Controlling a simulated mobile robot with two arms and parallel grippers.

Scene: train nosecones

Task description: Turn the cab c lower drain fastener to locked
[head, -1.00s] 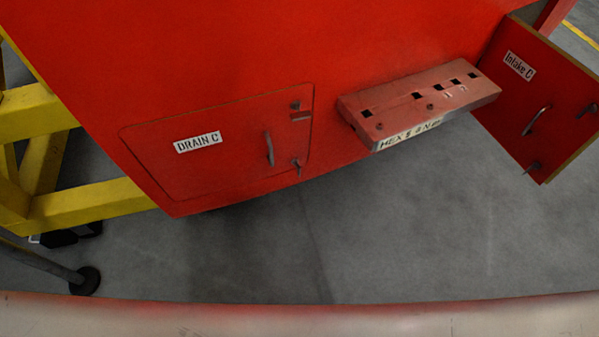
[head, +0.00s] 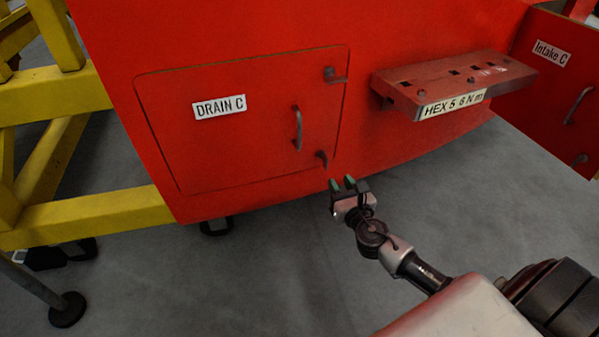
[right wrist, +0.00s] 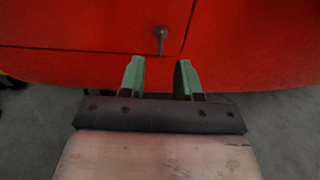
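The red drain C door (head: 240,140) is shut in the red cab body, with a "DRAIN C" label. Its lower fastener (head: 321,158) is a small dark lever at the door's lower right corner. The lever also shows in the right wrist view (right wrist: 160,38), hanging roughly straight down beyond the fingertips. The upper fastener (head: 333,75) is at the top right corner, its lever pointing right. My right gripper (head: 342,183) is just below the lower fastener, apart from it. Its green fingers (right wrist: 158,75) are open with nothing between them. My left gripper is not in view.
A grey handle (head: 298,128) stands out from the door. A red tool shelf (head: 455,80) labelled "HEX 5 6 N m" juts out at the right. The intake C door (head: 560,85) is beyond it. Yellow frame beams (head: 95,208) stand at the left.

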